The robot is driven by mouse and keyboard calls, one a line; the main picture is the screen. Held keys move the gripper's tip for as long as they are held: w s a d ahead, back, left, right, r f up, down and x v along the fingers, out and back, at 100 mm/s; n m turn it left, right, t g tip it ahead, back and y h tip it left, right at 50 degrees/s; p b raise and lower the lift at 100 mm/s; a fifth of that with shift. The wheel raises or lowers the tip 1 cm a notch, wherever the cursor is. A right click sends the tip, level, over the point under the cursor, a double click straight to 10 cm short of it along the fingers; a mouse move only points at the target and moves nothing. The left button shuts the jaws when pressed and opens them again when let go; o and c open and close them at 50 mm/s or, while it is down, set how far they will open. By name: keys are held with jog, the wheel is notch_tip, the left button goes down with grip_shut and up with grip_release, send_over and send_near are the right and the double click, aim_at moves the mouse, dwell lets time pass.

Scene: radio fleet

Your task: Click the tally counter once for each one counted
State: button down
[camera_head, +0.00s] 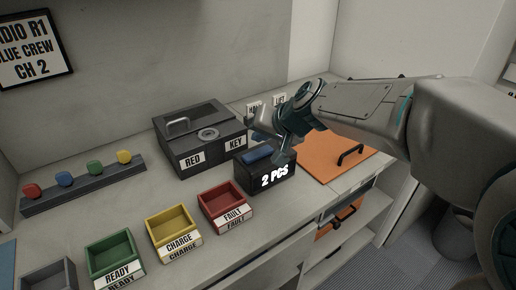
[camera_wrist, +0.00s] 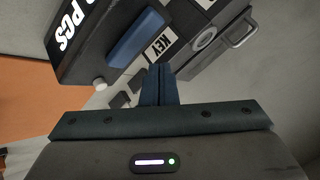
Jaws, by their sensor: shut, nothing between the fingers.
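The tally counter (camera_head: 246,178) is a dark box on the counter top, its front display reading "2 PCS". A blue bar-shaped button (camera_head: 256,154) lies on its top. In the wrist view the counter (camera_wrist: 80,62) is at the upper left, with the blue button (camera_wrist: 137,37) and a small pale knob (camera_wrist: 99,84) on its side. My gripper (camera_head: 281,160) is at the counter's right rear in the head view. In the wrist view my gripper (camera_wrist: 158,70) is shut and empty, its fingertips beside the counter, off the button. Whether they touch the box I cannot tell.
A dark lidded box (camera_head: 200,138) labelled RED and KEY stands behind left. Red FAULT (camera_head: 225,204), yellow CHARGE (camera_head: 173,230) and green READY (camera_head: 113,257) bins line the front. A rack (camera_head: 85,187) holds several coloured knobs. An orange panel (camera_head: 325,150) with a handle lies right.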

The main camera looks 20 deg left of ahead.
aim_at(261, 155)
notch_tip(261, 155, up, 3)
jog(key=shift+r+p, duration=0.2)
jog(key=shift+p, duration=0.75)
dwell(1.7)
jog(key=s+d+f+h, duration=0.2)
jog(key=s+d, duration=0.4)
jog(key=d, duration=0.3)
jog(key=s+d+f+m+g+h, duration=0.1)
jog(key=s+d+f+h, duration=0.2)
jog(key=s+d, duration=0.3)
jog(key=s+d+f+m+g+h, duration=0.1)
jog(key=s+d+f, duration=0.3)
jog(key=d, duration=1)
jog(key=shift+s+f+h, duration=0.3)
jog(key=shift+s+h, duration=0.5)
jog(key=shift+s, duration=0.35)
